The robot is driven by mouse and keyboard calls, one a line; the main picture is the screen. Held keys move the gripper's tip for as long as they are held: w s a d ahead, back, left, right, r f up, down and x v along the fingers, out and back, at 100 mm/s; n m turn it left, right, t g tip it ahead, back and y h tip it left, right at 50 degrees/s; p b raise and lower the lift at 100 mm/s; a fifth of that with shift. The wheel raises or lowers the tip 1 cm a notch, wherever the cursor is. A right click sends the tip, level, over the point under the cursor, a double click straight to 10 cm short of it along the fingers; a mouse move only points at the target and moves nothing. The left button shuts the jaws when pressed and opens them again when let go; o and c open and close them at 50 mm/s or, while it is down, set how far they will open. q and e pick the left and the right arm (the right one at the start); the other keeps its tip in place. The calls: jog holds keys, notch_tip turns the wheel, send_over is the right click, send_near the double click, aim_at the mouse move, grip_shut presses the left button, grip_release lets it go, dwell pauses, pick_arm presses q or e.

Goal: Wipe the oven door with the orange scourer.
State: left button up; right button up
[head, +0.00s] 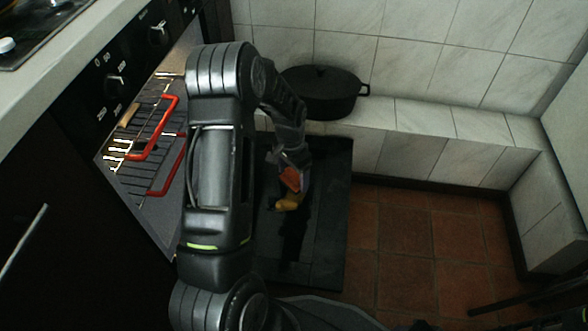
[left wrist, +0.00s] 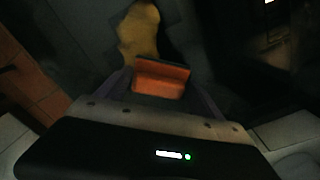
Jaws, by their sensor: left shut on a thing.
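The oven door (head: 327,236) is open and lies flat as a dark panel in the middle of the head view. My left gripper (head: 291,168) is over the door, shut on the orange scourer (head: 290,179). In the left wrist view the scourer (left wrist: 162,84), with a dark edge, sits between the fingers of the gripper (left wrist: 163,92). I cannot tell whether the scourer touches the door. A blacker patch (head: 294,236) shows on the door, either a mark or a shadow. My left arm hides the door's left part. My right gripper is not in view.
A yellow-brown object (head: 287,203) lies close to the scourer, over the door. The oven racks with red edges (head: 165,125) are left of my arm. A black lidded pot (head: 322,93) stands on the tiled ledge (head: 425,118).

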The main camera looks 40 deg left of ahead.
aim_at(292, 190)
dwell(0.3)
pick_arm(q)
jog(key=shift+s+d+p, duration=0.4)
jog(key=shift+s+d, duration=0.1)
jog(key=shift+s, duration=0.4)
jog(key=shift+s+d+f, duration=0.15)
jog(key=shift+s+d, duration=0.2)
jog(key=shift+s, duration=0.25)
jog(key=shift+s, duration=0.1)
jog(key=shift+s+d+p, duration=0.4)
jog(key=shift+s+d, duration=0.05)
jog(key=shift+s, duration=0.25)
jog(key=shift+s+d+p, duration=0.35)
jog(key=shift+s+d, duration=0.05)
jog(key=shift+s, duration=0.3)
